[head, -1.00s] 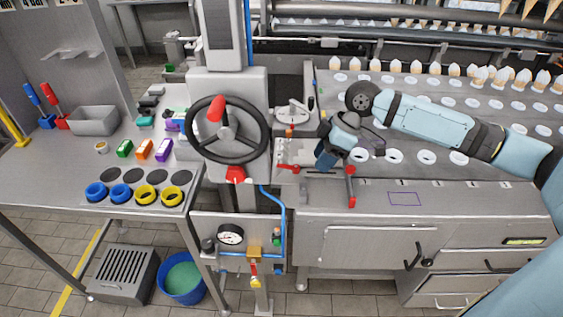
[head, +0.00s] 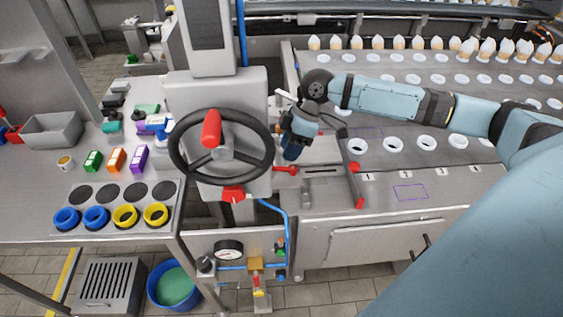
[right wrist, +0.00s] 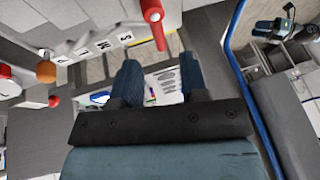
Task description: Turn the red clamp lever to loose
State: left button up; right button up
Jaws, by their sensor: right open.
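The red clamp lever (head: 285,170) appears as a small red handle on the grey machine top, right of the black handwheel and at the left end of a dark slot. My right gripper (head: 291,155) hangs just above it in the head view, pointing down. In the right wrist view a red lever with a round head (right wrist: 153,14) lies just beyond my right fingers (right wrist: 160,82), slightly above the gap. The fingers are open with nothing between them. I cannot tell whether they touch the lever. My left gripper is out of view.
The handwheel (head: 222,152) with its red knob stands close left of the gripper, with a red piece (head: 232,194) below it. A red-ended bar (head: 355,185) stands to the right. Cone trays run along the back. A side table (head: 40,175) holds rings and small boxes.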

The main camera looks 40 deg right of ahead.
aim_at(281, 167)
jog(key=shift+x, duration=2.75)
grip_shut()
